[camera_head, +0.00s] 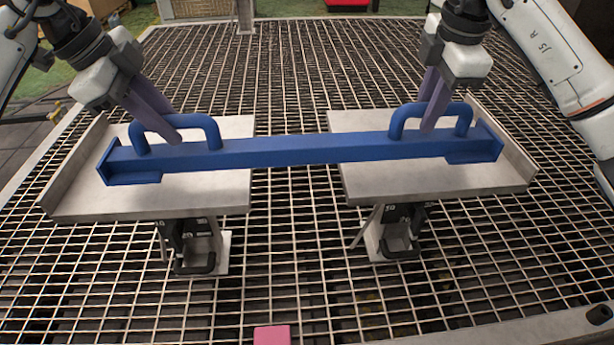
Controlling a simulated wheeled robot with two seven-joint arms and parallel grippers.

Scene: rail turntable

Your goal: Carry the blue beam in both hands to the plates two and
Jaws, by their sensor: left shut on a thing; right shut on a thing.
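The blue beam (290,151) spans both plates, with a handle near each end. Its left end is over the left plate (212,196) and its right end is over the right plate (432,183). Whether it rests on them or hangs just above I cannot tell. My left gripper (173,128) is shut on the left handle (206,127). My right gripper (431,112) is shut on the right handle (463,116). The beam looks nearly level.
Each plate has a raised outer edge and stands on a bracket, one left (200,245) and one right (395,238), above a metal grating (295,235). A pink block (271,335) is at the front edge. A cardboard box (60,48) stands at the back left.

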